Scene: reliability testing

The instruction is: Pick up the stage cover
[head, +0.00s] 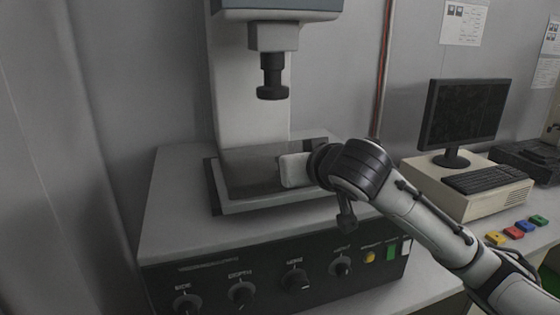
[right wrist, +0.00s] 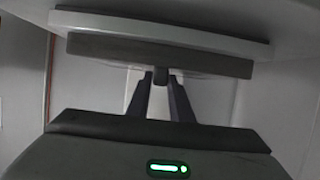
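The stage cover (head: 253,178) looks like a dark, see-through cover on the stage of the testing machine; its outline is faint. My right gripper (head: 295,170) reaches in from the right, at the cover's right part; its fingers do not show clearly in the head view. In the right wrist view the two dark fingers (right wrist: 160,80) stand close together. Their tips are on both sides of a small dark knob (right wrist: 160,74) and appear to touch it. The knob seems to belong to the cover. My left gripper is not in view.
The machine's column and dark plunger (head: 272,76) stand over the stage. Its front panel (head: 260,275) carries several knobs. The grey top left of the stage is clear.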

